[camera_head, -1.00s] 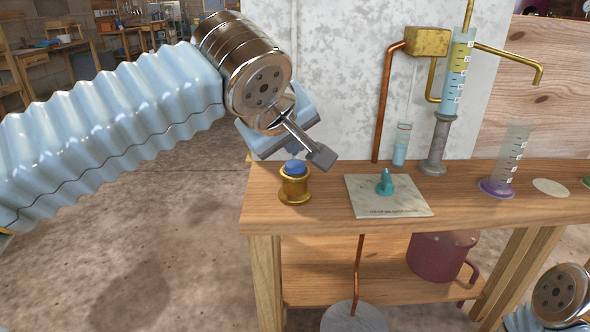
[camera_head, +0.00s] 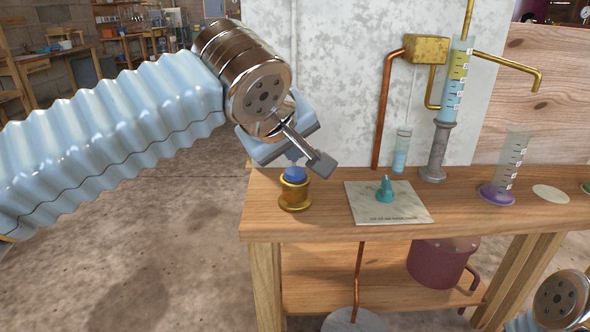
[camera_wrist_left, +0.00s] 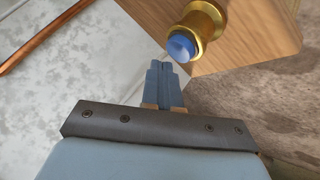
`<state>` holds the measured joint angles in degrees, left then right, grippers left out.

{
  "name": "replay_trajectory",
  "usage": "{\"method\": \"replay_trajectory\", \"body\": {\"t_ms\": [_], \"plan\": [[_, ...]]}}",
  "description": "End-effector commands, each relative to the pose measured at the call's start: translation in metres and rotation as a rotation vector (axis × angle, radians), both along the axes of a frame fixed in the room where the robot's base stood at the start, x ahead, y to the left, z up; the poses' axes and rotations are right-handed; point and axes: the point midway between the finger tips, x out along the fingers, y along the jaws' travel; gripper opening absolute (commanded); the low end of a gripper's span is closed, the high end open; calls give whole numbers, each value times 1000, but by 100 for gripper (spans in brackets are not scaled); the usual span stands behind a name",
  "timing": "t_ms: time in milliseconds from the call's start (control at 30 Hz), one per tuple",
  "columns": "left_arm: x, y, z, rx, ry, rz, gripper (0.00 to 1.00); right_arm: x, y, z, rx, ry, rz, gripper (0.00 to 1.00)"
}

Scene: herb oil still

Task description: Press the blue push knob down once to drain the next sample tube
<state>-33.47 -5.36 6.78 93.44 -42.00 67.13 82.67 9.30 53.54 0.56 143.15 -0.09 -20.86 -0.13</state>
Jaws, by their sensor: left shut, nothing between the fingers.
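The blue push knob (camera_head: 295,174) stands in a brass collar (camera_head: 295,196) at the left front of the wooden bench. My left gripper (camera_head: 294,158) is just above the knob, fingers pointing down, shut and empty. In the left wrist view, my fingertips (camera_wrist_left: 166,67) are close beside the blue knob (camera_wrist_left: 181,46) and look apart from it. The glass sample tube (camera_head: 401,152) stands against the wall, with light-blue liquid in it. The graduated column (camera_head: 456,85) holds a yellow layer over blue. My right gripper's fingers are out of view.
A stone plate (camera_head: 405,214) with a teal pointed piece (camera_head: 385,190) lies right of the knob. A graduated cylinder on a purple base (camera_head: 497,194) stands farther right. Copper pipe (camera_head: 387,105) runs up the wall. A maroon pot (camera_head: 440,262) sits on the lower shelf.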

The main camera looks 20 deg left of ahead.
Motion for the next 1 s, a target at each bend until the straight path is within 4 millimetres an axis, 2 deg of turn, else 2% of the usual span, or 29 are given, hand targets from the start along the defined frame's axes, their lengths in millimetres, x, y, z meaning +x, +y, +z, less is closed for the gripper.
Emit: {"method": "replay_trajectory", "body": {"t_ms": [767,1000], "plan": [[0,0,0,0,0,0,0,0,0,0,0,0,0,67],[0,0,-8,0,0,0,0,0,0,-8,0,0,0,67]]}}
